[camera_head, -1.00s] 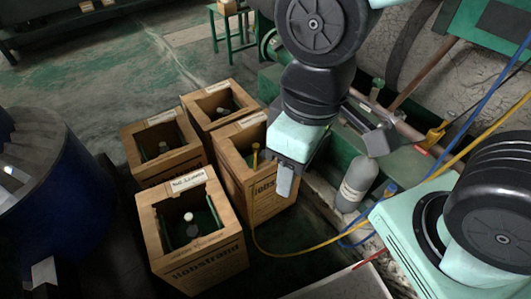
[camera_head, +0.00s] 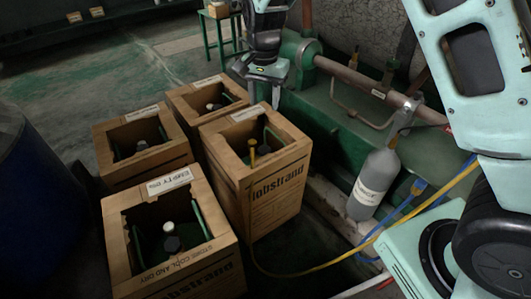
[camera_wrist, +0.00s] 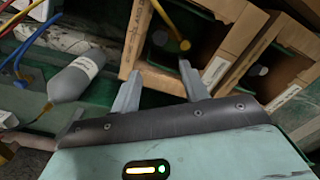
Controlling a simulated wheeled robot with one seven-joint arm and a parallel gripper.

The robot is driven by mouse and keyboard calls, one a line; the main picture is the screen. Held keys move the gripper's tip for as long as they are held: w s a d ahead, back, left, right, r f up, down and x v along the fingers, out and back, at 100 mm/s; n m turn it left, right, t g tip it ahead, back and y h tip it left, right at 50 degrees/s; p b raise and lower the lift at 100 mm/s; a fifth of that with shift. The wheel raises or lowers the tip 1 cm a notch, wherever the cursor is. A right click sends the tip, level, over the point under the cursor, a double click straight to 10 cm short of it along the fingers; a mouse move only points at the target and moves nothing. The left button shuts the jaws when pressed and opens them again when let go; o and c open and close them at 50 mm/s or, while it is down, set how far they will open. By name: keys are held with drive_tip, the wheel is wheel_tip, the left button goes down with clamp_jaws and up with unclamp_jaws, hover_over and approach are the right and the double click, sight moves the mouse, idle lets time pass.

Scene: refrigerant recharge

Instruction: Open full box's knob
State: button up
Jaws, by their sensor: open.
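Several cardboard boxes with open tops stand on the floor in the head view. The right one (camera_head: 277,187) has a yellow hose end standing upright on a yellow fitting (camera_head: 252,152) inside it; its top label is too small to read. The front box (camera_head: 190,269) carries a label that seems to read "EMPTY", with a dark valve and a pale round top (camera_head: 169,228) inside. My gripper (camera_head: 262,92) is above the far side of the right box. In the wrist view its fingers (camera_wrist: 160,86) are apart and empty, with the yellow fitting (camera_wrist: 184,45) beyond the right fingertip.
A grey cylinder (camera_head: 374,187) stands right of the boxes by green machinery. The yellow hose (camera_head: 330,243) loops from the right box along the floor, beside blue hose (camera_head: 410,198). A dark blue drum (camera_head: 38,205) stands at the left.

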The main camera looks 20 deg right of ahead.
sight(264, 149)
wheel_tip(264, 149, down, 17)
drive_tip(key=b, duration=0.7)
drive_tip(key=shift+f, duration=0.1)
drive_tip(key=shift+c, duration=0.4)
drive_tip(key=c, duration=0.6)
